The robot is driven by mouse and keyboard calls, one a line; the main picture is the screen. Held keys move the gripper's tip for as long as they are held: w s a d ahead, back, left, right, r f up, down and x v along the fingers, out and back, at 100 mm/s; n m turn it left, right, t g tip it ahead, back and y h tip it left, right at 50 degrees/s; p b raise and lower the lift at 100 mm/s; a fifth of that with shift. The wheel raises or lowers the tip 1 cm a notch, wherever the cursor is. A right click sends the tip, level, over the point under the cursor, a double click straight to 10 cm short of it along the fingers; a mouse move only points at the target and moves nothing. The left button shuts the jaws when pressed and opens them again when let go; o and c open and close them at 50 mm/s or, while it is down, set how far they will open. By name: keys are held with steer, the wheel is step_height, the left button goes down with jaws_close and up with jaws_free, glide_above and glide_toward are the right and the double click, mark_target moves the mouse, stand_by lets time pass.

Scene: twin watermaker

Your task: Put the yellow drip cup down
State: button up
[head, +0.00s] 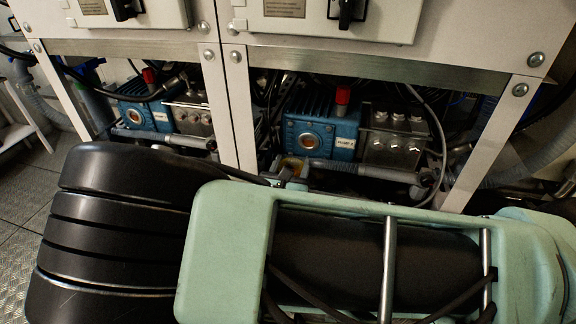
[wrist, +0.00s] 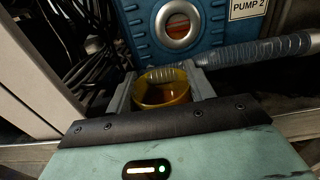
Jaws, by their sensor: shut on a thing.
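The yellow drip cup (wrist: 163,94) sits between the two grey fingers of my gripper (wrist: 162,88) in the wrist view. The cup is upright, with its open rim showing and dark amber inside. My gripper is shut on it, in front of the blue pump marked PUMP 2 (wrist: 215,25). In the head view the cup (head: 291,165) shows small and partly hidden, just below the front of the blue pump (head: 322,125). My gripper (head: 290,170) is there too, mostly hidden behind my arm. I cannot tell whether the cup touches the surface under it.
A grey ribbed hose (wrist: 262,50) runs right of the cup, close to the right finger. A white frame post (head: 238,110) stands left of the pump. Dark cables (wrist: 85,40) hang at the left. A second blue pump (head: 145,112) stands in the left bay.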

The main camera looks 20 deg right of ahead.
steer(key=shift+f, duration=0.35)
steer(key=shift+f, duration=0.15)
steer(key=o, duration=1)
steer(key=shift+o, duration=0.2)
